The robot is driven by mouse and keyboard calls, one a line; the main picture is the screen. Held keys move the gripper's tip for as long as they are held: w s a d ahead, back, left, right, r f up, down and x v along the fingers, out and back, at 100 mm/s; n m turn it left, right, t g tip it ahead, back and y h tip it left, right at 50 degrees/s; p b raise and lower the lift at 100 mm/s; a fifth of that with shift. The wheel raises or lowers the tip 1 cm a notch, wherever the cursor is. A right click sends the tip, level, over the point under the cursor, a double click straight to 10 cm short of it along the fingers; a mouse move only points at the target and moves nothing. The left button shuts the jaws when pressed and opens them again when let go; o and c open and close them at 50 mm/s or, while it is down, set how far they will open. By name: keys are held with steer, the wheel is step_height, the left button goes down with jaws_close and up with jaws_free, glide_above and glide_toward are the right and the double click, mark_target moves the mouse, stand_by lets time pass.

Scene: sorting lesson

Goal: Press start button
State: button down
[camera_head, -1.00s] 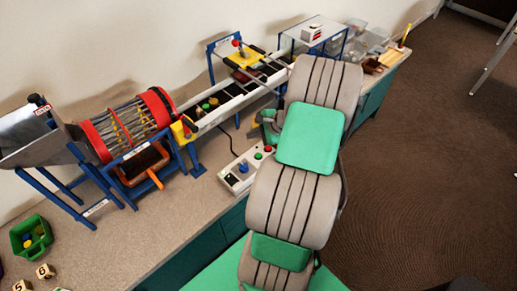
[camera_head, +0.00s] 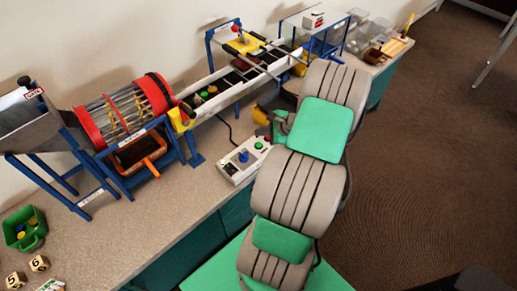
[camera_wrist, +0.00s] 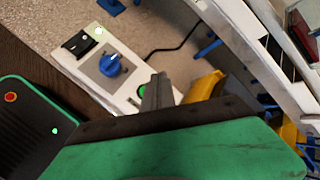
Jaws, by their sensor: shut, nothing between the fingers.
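The control box (camera_head: 232,172) sits on the bench, left of my arm in the head view. It carries a blue knob (camera_head: 243,156), a green button (camera_head: 258,145) and, at its far end, a red button (camera_head: 268,138). In the wrist view the control box (camera_wrist: 132,98) shows the blue knob (camera_wrist: 110,65) and part of the green button (camera_wrist: 141,91). My gripper (camera_wrist: 158,88) is shut and empty, its tips overlapping the box just right of the green button. I cannot tell whether they touch. The red button is hidden there.
A conveyor (camera_head: 225,88) runs behind the box, with a red drum sorter (camera_head: 125,110) at left. A black cable (camera_wrist: 170,48) leaves the box. A yellow part (camera_wrist: 203,86) is close to my fingers. A green basket (camera_head: 25,228) and number blocks stand at lower left.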

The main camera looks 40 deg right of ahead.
mark_target(261, 145)
steer(key=shift+f+b, duration=0.75)
steer(key=shift+f, duration=1.05)
stand_by(0.4)
steer(key=shift+f, duration=0.4)
